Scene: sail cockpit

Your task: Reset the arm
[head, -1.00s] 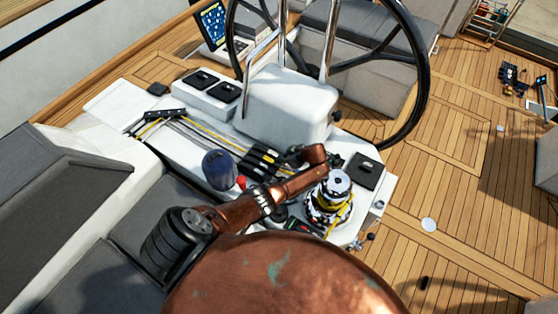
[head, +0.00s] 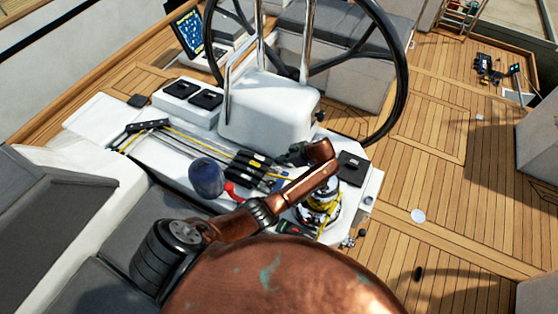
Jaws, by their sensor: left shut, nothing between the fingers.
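My left arm, copper-coloured with a dark ribbed joint, comes in from the lower left and reaches across the white cockpit console. Its wrist bends back to the left at the end. My left gripper (head: 292,154), small and dark, is shut and empty. It appears just above and right of the black rope clutches (head: 255,167), in front of the white pedestal; I cannot tell whether it touches anything. The arm partly hides the winch (head: 322,197) with yellow rope. My right gripper is not in view.
A white pedestal (head: 265,108) with a black steering wheel (head: 403,85) stands behind the gripper. A blue round-topped object (head: 207,178) and a red handle (head: 233,193) sit left of the arm. Grey cushions lie at lower left. Wooden deck (head: 440,185) is mostly open at right.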

